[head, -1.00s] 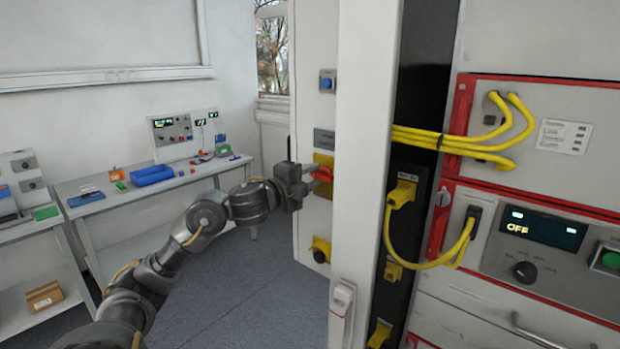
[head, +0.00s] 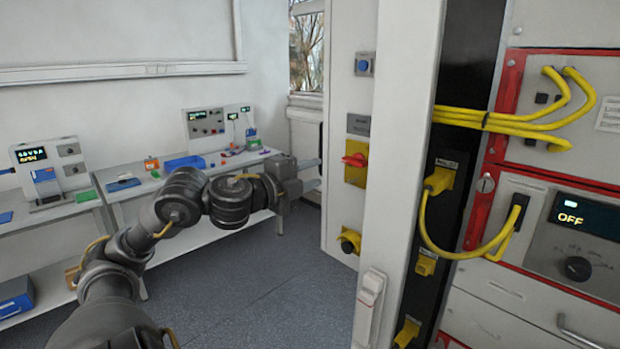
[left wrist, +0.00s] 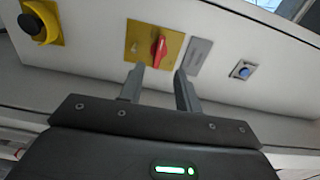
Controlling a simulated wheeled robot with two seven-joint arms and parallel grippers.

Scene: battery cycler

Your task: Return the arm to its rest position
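My left gripper (head: 312,174) is in the head view, left of the cabinet's side panel (head: 338,205). Its two fingers are apart with nothing between them. In the left wrist view the open fingers (left wrist: 163,80) point toward the red rotary switch (left wrist: 158,50) on its yellow plate, with a gap. In the head view the red switch (head: 354,160) sits on the panel, right of the fingertips and clear of them. My right gripper is in neither view.
The cabinet's white post (head: 405,150) and rack with yellow cables (head: 500,120) stand at the right; its display reads OFF. A blue button (head: 363,64) and a yellow-plated black knob (head: 349,242) are on the panel. Benches (head: 130,190) stand at the left. Floor (head: 260,285) is open.

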